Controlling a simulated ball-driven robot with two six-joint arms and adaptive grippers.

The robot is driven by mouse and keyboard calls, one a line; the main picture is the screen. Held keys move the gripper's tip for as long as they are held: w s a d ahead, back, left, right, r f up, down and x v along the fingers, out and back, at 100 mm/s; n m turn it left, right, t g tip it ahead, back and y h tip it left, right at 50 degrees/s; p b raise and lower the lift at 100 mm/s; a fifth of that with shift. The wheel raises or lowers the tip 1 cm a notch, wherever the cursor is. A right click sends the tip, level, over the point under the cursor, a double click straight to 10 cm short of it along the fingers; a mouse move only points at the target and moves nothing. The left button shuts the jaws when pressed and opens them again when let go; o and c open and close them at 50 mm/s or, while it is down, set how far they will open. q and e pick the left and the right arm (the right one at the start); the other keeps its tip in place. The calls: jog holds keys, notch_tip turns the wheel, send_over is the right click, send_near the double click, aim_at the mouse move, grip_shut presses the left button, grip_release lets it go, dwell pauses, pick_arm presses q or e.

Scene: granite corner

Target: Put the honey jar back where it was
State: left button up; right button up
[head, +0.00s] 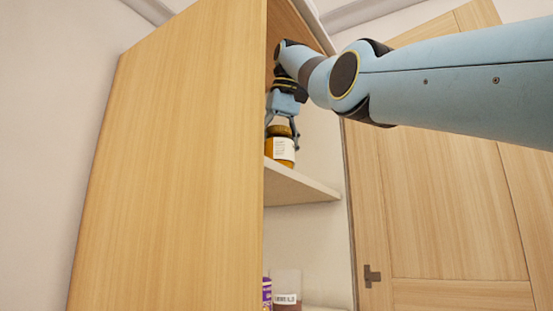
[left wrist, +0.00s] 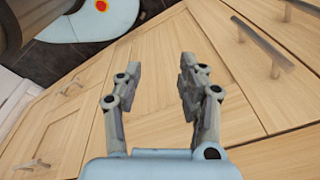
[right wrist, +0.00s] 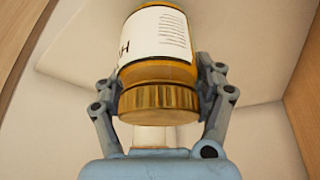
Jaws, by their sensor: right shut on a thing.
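The honey jar (head: 283,149) is amber with a white label and a gold lid. It is upright at the cabinet's upper shelf (head: 305,188), its base at the shelf board; I cannot tell whether it bears on it. My right gripper (head: 283,126) reaches down from above and is shut on the jar near its lid. In the right wrist view the jar (right wrist: 158,70) sits between the two fingers of the right gripper (right wrist: 160,95). My left gripper (left wrist: 160,75) is open and empty, with cabinet fronts beyond it.
An open wooden cabinet door (head: 180,150) hides the left part of the shelves. Another door (head: 440,200) stands at the right. A lower shelf holds a labelled clear container (head: 287,287) and a purple item (head: 267,293). Drawer handles (left wrist: 262,45) show near the left gripper.

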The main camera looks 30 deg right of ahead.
jog(key=shift+w+f, duration=0.25)
jog(key=shift+f, duration=0.45)
jog(key=shift+w, duration=0.4)
jog(key=o, duration=1.4)
jog(key=shift+s, duration=0.1)
jog(key=shift+c, duration=0.2)
jog(key=o, duration=0.4)
jog(key=shift+s+r, duration=0.1)
jog(key=shift+s, duration=0.15)
pick_arm(q)
jog(key=shift+w+a+f, duration=0.15)
jog(key=shift+a+f, duration=0.3)
pick_arm(e)
jog(key=shift+o, duration=0.2)
jog(key=shift+w, duration=0.2)
